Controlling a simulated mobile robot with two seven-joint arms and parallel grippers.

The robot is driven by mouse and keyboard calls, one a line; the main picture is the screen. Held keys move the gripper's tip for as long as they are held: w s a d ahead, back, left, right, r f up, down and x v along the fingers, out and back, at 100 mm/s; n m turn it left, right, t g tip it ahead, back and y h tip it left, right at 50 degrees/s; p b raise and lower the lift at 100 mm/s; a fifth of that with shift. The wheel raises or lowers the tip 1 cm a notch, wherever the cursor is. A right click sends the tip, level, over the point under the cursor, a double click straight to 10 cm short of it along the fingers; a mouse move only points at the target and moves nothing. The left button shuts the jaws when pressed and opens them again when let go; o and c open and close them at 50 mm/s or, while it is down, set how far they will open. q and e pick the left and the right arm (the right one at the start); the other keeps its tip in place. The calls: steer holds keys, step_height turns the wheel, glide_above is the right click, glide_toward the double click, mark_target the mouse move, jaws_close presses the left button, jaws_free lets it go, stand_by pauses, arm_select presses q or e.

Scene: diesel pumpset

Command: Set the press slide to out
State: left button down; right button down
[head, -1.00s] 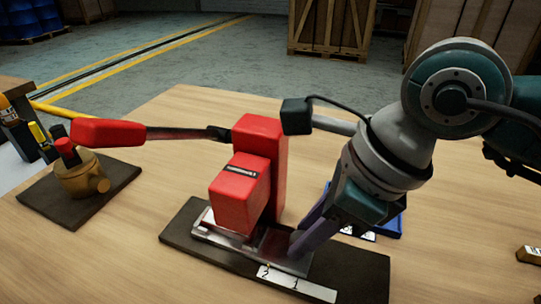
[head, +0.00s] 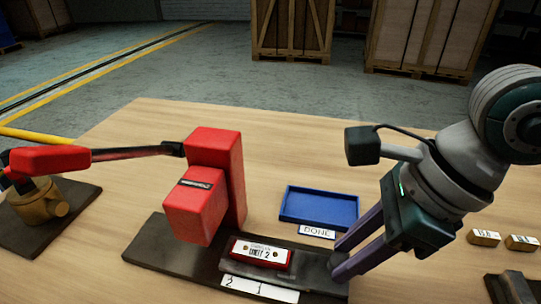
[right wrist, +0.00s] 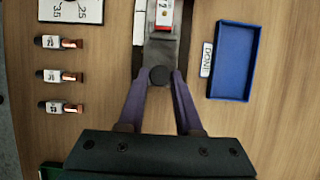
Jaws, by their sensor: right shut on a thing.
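The red press (head: 213,180) stands on a dark base plate (head: 150,243), its long lever reaching left. The grey metal press slide (head: 312,262) extends to the right from under the press head. A red unit marked 2 (head: 260,252) lies on it, clear of the head. My right gripper (head: 338,266) is shut on the slide's dark round knob at its right end; the knob also shows between the fingers in the right wrist view (right wrist: 160,76). My left gripper is not in view.
A blue tray (head: 320,206) with a DONE label (head: 317,232) lies behind the slide. A white strip marked 2 and 1 (head: 259,289) lies along the front of the base. A brass fitting (head: 38,203) sits at left. Small labelled parts (head: 484,237) lie at right.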

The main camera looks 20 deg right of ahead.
steer(key=shift+d, duration=0.1)
steer(key=c, duration=1)
jaws_free()
steer(key=shift+o, duration=1.3)
steer(key=shift+s+d, duration=0.15)
steer(key=shift+o, duration=0.8)
steer(key=v, duration=1)
